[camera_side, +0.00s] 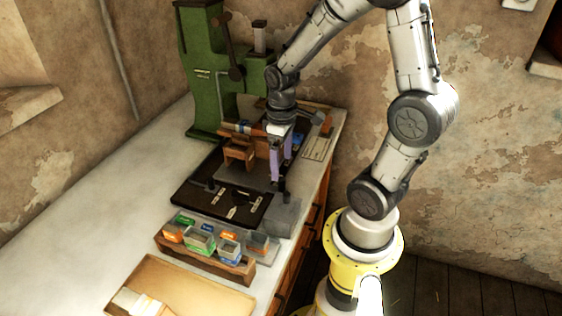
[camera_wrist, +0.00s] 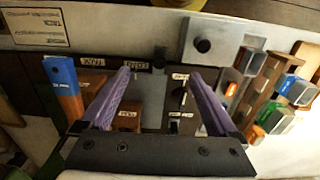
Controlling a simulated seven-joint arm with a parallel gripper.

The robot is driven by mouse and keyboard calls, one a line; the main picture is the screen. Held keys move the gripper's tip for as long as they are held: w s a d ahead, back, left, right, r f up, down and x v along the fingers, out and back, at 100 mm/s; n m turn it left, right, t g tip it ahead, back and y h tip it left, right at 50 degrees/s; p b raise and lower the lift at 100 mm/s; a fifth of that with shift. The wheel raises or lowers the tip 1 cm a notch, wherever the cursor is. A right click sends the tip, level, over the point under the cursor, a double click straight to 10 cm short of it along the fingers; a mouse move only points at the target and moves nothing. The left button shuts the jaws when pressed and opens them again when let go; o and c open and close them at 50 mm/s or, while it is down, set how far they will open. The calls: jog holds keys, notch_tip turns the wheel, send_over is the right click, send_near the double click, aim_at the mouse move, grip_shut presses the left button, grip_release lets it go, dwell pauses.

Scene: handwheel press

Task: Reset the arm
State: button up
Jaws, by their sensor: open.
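My gripper (camera_side: 280,168) has two purple fingers pointing down over the dark board (camera_side: 192,196) on the bench. It is close to a brown wooden block (camera_side: 239,152), but contact cannot be told. In the wrist view my gripper (camera_wrist: 160,74) has its fingers spread apart, with nothing held between them. Labels on the board show beyond and between the fingers. The arm is bent, with its wrist lowered to the bench.
A green press (camera_side: 206,90) stands at the back against the wall. A grey block with a black knob (camera_wrist: 203,45) sits near the board's edge. A wooden rack (camera_side: 200,258) of coloured bins and an open tray (camera_side: 185,290) lie in front. The bench's left side is clear.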

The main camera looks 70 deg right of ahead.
jog(key=shift+w+a+r, duration=0.2)
jog(key=shift+a, duration=0.05)
jog(key=s+a+r+n+t, duration=0.1)
jog(key=a+r+t, duration=0.25)
jog(key=r, duration=0.35)
jog(key=s+a+r+n+t, duration=0.1)
jog(key=a+r+t, duration=0.1)
jog(key=a+r, duration=0.4)
jog(key=s, duration=0.1)
jog(key=s+r+m, duration=0.1)
jog(key=s, duration=0.1)
jog(key=s+m, duration=0.1)
jog(key=s, duration=0.1)
jog(key=shift+a+r, duration=0.25)
